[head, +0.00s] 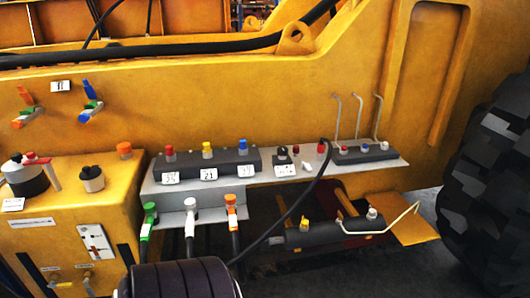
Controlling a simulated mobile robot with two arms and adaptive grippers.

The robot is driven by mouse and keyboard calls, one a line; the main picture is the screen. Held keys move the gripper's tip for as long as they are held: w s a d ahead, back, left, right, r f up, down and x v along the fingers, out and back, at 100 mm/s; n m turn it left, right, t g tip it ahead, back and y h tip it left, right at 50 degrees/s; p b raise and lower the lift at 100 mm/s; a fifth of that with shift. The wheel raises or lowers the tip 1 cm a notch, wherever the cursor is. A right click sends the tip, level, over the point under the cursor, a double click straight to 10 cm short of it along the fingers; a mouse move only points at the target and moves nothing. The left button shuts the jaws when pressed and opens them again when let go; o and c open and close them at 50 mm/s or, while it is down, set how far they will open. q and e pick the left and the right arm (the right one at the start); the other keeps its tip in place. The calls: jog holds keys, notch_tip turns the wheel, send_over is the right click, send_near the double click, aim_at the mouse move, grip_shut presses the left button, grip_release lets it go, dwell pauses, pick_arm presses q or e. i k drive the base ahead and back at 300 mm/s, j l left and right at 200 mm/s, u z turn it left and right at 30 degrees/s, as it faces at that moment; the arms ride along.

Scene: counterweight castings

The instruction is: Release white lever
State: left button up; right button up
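A white hose coupling (190,208) hangs below the front edge of the grey valve shelf, between a green coupling (149,214) and an orange coupling (231,205). A dark hose runs down from it. A thin white bent lever (404,218) extends from a dark cylinder (325,233) at the lower right. I cannot tell which of these is the named white lever. Neither gripper can be made out. A dark ribbed rounded shape (180,280) at the bottom edge may be part of me; it shows no fingers.
The grey shelf (222,189) carries dark blocks with coloured knobs. Three thin upright rods (359,118) stand at its right end. A black cable (297,203) arcs down in front. A yellow box (70,215) stands left, a large tyre (492,185) right.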

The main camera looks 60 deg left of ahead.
aim_at(305, 165)
jog(key=j+u, duration=0.2)
jog(key=u, duration=0.2)
jog(key=i+j+u, duration=0.1)
jog(key=u, duration=0.25)
jog(key=i+j+u, duration=0.1)
jog(key=j+u, duration=0.3)
jog(key=i+u, duration=0.1)
jog(key=u, duration=0.25)
